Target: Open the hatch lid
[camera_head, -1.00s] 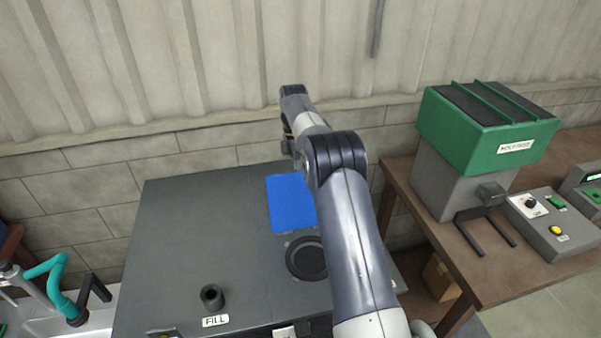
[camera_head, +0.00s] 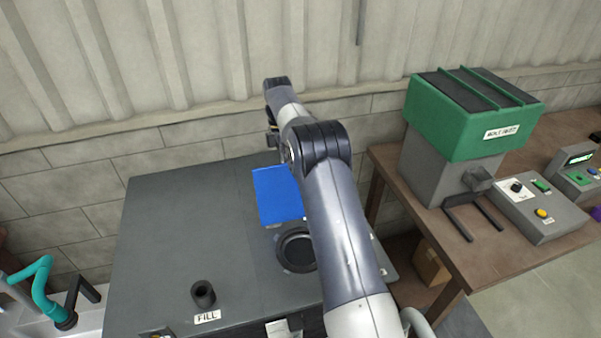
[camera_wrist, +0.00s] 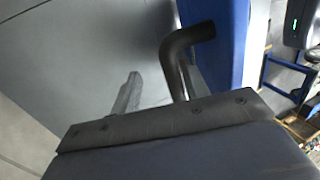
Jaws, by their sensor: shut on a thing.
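The hatch lid is a flat blue panel (camera_head: 278,196) on the dark grey cabinet (camera_head: 190,225) in the head view. It appears raised at a steep angle, though its exact angle is hard to tell. In the wrist view the lid (camera_wrist: 222,45) stands at the right, with a dark bent handle (camera_wrist: 188,42) beside its face. My gripper (camera_wrist: 160,84) is shut on this handle; the contact is partly hidden behind the wrist edge. In the head view my gripper (camera_head: 271,138) is small, by the lid's far upper edge, and its fingers are not clear.
A black round port (camera_head: 297,248) and a short FILL neck (camera_head: 203,294) are on the cabinet top. A wooden bench (camera_head: 480,250) at the right holds a green-topped hopper (camera_head: 470,125) and a button box (camera_head: 540,210). A wall (camera_head: 200,60) stands close behind the cabinet.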

